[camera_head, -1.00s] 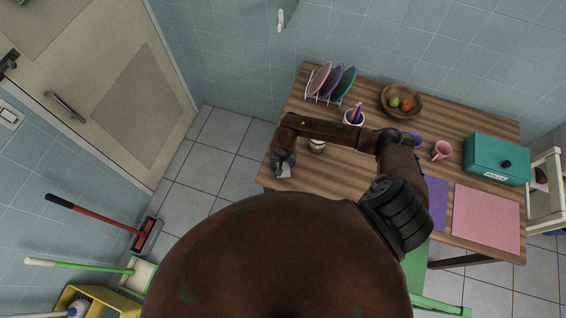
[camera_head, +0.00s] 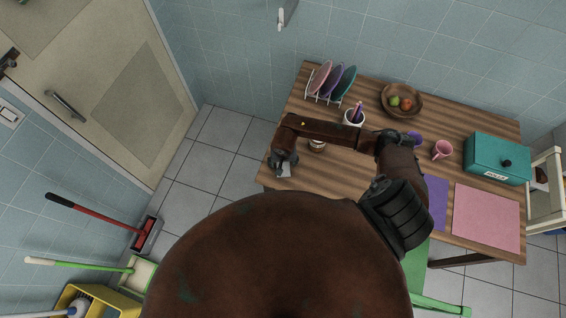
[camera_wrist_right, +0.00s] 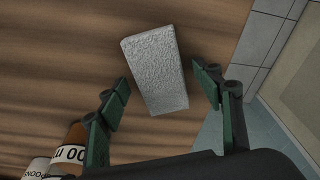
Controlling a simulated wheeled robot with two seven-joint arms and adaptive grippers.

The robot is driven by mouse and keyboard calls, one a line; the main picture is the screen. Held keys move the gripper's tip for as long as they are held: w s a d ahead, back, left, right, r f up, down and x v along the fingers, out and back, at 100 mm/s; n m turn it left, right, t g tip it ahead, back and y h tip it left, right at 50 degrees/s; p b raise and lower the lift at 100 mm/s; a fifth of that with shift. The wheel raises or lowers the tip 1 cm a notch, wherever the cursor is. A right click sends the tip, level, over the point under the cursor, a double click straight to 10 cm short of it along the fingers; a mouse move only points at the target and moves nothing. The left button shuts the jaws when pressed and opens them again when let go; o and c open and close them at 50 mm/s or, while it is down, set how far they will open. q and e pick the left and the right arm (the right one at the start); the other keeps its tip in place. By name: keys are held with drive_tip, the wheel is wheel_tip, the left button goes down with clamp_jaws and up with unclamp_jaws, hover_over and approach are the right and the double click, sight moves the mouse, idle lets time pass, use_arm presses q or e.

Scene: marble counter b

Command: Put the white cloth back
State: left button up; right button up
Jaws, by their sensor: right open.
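The white cloth (camera_wrist_right: 155,70) shows in the right wrist view as a pale, rough-textured block shape on the wooden table (camera_wrist_right: 60,60). In the head view the cloth (camera_head: 284,170) is a small pale patch near the table's left edge. My right gripper (camera_wrist_right: 165,92) is open, with one finger on each side of the cloth's near part. I cannot tell whether the fingers touch it. In the head view my right gripper (camera_head: 284,160) is over the left end of the table and partly hides the cloth. My left gripper is not in view.
A jar (camera_head: 317,146) stands beside my right gripper; labelled containers (camera_wrist_right: 70,155) show at the wrist view's lower left. A white cup (camera_head: 354,117), plate rack (camera_head: 325,98), fruit bowl (camera_head: 385,99), pink mug (camera_head: 442,150) and teal box (camera_head: 480,158) stand farther off.

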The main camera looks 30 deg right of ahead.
sight(283, 168)
drive_tip(key=shift+r, duration=0.55)
wheel_tip(283, 168, up, 11)
drive_tip(key=s+b, duration=0.1)
drive_tip(key=shift+s+a, duration=0.3)
drive_tip(key=shift+a, duration=0.1)
